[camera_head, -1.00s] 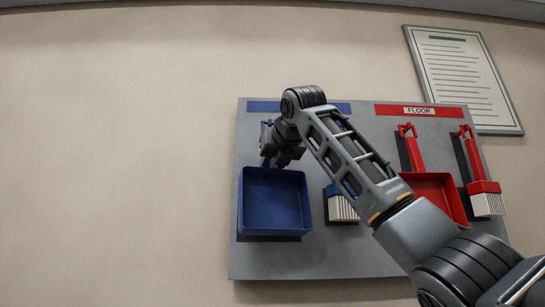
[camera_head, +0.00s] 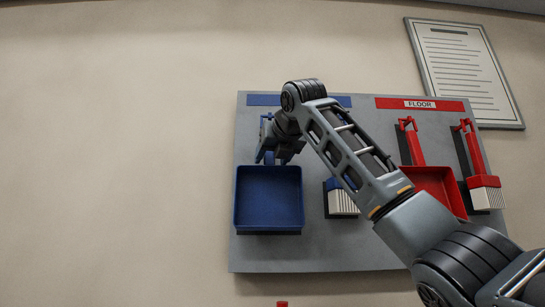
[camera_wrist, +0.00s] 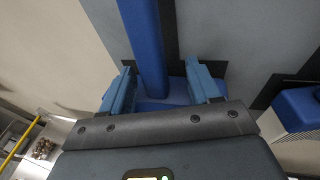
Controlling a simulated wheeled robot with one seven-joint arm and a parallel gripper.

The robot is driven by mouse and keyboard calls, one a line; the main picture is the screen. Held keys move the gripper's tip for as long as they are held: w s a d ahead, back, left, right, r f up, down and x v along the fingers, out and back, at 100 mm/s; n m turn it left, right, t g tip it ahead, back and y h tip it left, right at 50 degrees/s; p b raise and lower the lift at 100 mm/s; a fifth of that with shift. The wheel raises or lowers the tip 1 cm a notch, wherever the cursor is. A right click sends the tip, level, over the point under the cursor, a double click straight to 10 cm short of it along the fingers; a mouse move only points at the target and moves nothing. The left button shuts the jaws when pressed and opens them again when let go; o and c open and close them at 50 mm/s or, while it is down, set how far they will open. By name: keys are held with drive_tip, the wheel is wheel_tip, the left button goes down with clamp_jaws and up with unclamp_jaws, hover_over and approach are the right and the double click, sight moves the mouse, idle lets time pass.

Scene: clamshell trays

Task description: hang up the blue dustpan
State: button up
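The blue dustpan (camera_head: 268,197) is upright against the grey board, below the blue strip at its left. Its handle (camera_wrist: 143,30) runs up between the fingers of my gripper in the wrist view. My gripper (camera_head: 276,155) is at the handle, just above the pan, and also shows in the wrist view (camera_wrist: 160,72). The fingers are apart, with a clear gap between the handle and the right finger. My gripper and wrist partly cover the handle in the head view. I cannot tell how the handle's top sits on its hook.
The grey board (camera_head: 320,255) also carries a blue brush (camera_head: 341,197), a red dustpan (camera_head: 437,185) and a red brush (camera_head: 480,160). A framed notice (camera_head: 465,70) is at upper right. The wall at left is bare. A small red object (camera_head: 282,304) shows at the bottom edge.

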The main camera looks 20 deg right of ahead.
drive_tip(key=shift+s, duration=0.1)
drive_tip(key=v, duration=0.7)
drive_tip(key=shift+s, duration=0.45)
